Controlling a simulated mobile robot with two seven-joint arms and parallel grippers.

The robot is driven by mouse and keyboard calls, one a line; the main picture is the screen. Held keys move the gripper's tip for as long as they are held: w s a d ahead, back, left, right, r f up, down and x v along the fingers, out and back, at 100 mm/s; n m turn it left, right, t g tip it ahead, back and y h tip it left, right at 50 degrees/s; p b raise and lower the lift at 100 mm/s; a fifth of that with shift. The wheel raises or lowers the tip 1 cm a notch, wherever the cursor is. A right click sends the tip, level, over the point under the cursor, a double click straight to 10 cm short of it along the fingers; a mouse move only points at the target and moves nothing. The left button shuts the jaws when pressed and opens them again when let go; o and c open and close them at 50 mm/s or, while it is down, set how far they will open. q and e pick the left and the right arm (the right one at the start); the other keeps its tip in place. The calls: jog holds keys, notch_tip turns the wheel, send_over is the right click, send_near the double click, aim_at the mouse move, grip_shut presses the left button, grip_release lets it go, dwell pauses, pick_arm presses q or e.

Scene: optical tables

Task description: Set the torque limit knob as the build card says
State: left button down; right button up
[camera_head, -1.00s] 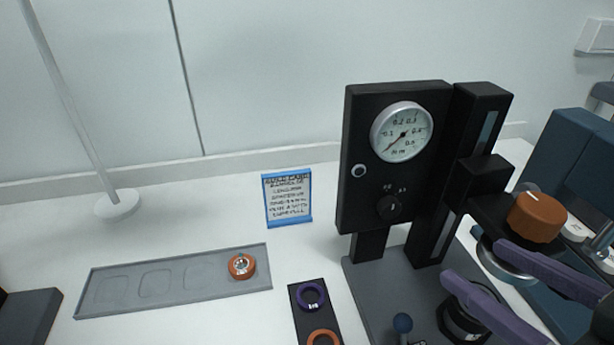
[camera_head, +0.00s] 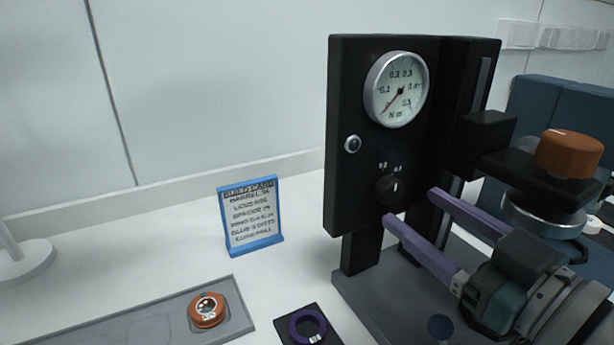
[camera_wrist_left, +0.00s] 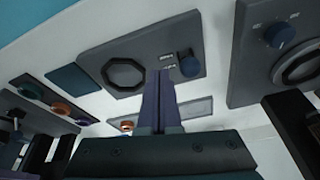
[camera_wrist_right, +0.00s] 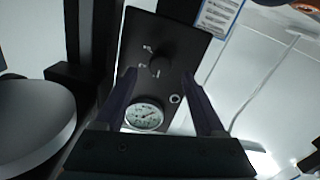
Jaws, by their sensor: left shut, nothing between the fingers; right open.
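The torque limit knob (camera_head: 390,189) is a small black knob low on the black panel of the press, below the round gauge (camera_head: 397,90). Two small marks stand above the knob. My right gripper (camera_head: 411,204) is open, its purple fingers pointing at the panel just below and right of the knob, apart from it. In the right wrist view the knob (camera_wrist_right: 160,64) lies between and beyond the fingers. The build card (camera_head: 251,216) stands upright in a blue frame left of the press; its small text is hard to read. My left gripper (camera_wrist_left: 160,75) is shut and empty.
A grey tray (camera_head: 239,308) with an orange ring part (camera_head: 208,309) lies front left. A dark holder with a purple ring (camera_head: 307,327) is in front of the press. An orange knob (camera_head: 568,154) tops the press arm at right. The table around the card is clear.

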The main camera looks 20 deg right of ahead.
aim_at(394, 195)
jog(key=shift+w+a, duration=0.2)
jog(key=shift+w, duration=1.5)
grip_shut()
